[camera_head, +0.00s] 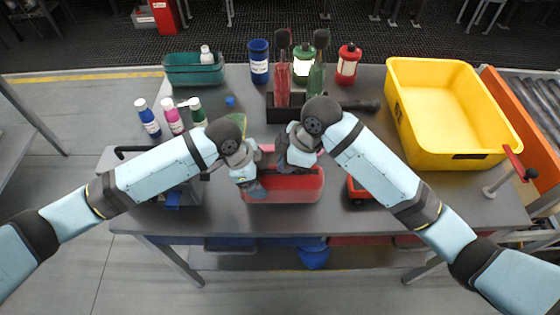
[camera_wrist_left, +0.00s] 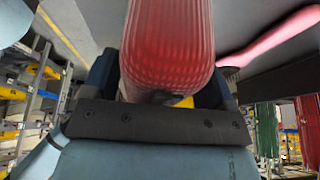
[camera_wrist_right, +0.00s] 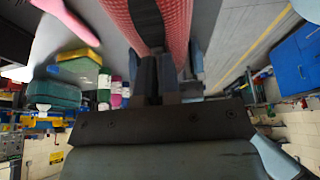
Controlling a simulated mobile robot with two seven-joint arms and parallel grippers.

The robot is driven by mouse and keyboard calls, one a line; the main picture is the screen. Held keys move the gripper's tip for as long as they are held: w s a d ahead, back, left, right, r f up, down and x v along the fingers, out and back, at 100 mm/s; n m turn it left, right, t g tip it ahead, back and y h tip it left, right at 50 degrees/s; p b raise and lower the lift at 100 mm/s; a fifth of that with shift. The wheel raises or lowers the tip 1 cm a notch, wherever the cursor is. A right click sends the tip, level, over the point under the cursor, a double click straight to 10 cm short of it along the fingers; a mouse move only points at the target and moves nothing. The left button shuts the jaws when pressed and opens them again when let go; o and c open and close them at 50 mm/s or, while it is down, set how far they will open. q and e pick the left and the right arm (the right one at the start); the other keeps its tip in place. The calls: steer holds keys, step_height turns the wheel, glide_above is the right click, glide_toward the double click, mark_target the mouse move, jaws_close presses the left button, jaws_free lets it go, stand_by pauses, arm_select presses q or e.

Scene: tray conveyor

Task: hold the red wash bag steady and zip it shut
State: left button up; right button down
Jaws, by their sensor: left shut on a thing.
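The red wash bag (camera_head: 290,190) lies near the front middle of the grey table. My left gripper (camera_head: 248,182) is shut on its left end; the ribbed red side also fills the space between the fingers in the left wrist view (camera_wrist_left: 168,45). My right gripper (camera_head: 298,160) is over the bag's top, right of the left gripper. In the right wrist view the red bag (camera_wrist_right: 175,20) has a dark zip strip (camera_wrist_right: 147,22) along it, with the dark fingers (camera_wrist_right: 160,75) close to that strip. Whether they grip a zip pull is hidden.
A yellow bin (camera_head: 450,100) stands at the right, beside a roller conveyor (camera_head: 535,100). Small bottles (camera_head: 172,115) stand at the left and a green tray (camera_head: 190,72) behind them.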

mark_target(311, 172)
steer(key=d, duration=0.7)
arm_select(q)
steer(key=shift+a, duration=0.1)
arm_select(e)
steer(key=shift+d, duration=0.25)
steer(key=c, duration=1.3)
jaws_free()
steer(key=shift+a, duration=0.1)
arm_select(q)
steer(key=shift+f, duration=0.1)
arm_select(e)
steer(key=v, duration=1.2)
